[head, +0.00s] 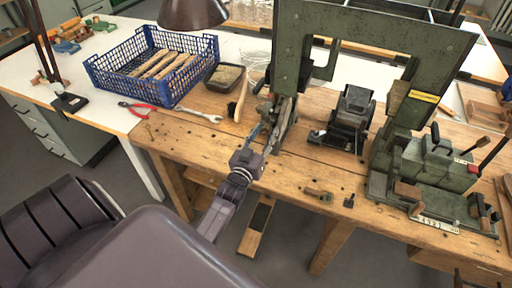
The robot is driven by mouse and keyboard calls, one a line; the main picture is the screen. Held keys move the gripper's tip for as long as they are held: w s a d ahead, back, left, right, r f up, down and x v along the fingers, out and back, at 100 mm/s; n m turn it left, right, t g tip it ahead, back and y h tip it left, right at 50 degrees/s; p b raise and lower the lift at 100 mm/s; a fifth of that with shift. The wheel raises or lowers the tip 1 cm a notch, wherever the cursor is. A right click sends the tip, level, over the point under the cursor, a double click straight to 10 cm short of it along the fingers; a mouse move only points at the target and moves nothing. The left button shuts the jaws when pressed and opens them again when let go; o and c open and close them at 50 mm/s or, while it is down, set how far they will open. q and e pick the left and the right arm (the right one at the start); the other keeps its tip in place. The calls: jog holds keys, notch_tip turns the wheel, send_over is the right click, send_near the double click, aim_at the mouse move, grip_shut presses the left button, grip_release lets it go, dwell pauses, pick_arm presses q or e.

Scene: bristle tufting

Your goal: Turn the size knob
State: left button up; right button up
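The green tufting machine (291,50) stands upright on the wooden workbench. A small dark knob-like part (259,87) juts from its lower left side; I cannot tell whether this is the size knob. My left gripper (263,134) is over the bench's front part, just in front of the machine's grey lower metal parts (284,115). Its two fingers point away from me and look spread apart, with nothing seen between them. I cannot tell whether a finger touches the machine. My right gripper is not in view.
A blue crate (128,90) with wooden handles stands back left. Red pliers (137,106), a wrench (200,115) and a dark tray (224,78) lie near it. A black device (352,115) and a green fixture (430,160) stand right. Small parts (318,194) lie at the front edge.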

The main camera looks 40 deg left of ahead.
pick_arm(q)
jog(key=s+d+f+m+g+h, duration=0.1)
jog(key=s+d+f+g, duration=0.2)
jog(key=s, duration=0.5)
jog(key=s+d+f+m+g+h, duration=0.1)
jog(key=s+d+f+m+g, duration=0.1)
jog(key=s+d+f+g, duration=0.2)
jog(key=s+d+f+m+g+h+b, duration=0.1)
jog(key=s+d+f+g, duration=0.3)
jog(key=s+d, duration=0.4)
jog(key=s+m+g+h, duration=0.1)
jog(key=s, duration=0.4)
jog(key=shift+s+f, duration=0.15)
jog(key=shift+s, duration=0.2)
jog(key=s+d+f+g, duration=0.1)
jog(key=s+f, duration=0.3)
jog(key=f, duration=0.8)
jog(key=s+f+g, duration=0.1)
jog(key=s+f, duration=0.2)
jog(key=f, duration=1)
jog(key=s+a+f+g, duration=0.1)
jog(key=s+f, duration=0.6)
jog(key=s, duration=0.2)
jog(key=s+a+f+m+g, duration=0.1)
jog(key=s+f, duration=0.6)
jog(key=s, duration=0.3)
jog(key=shift+m+g, duration=0.3)
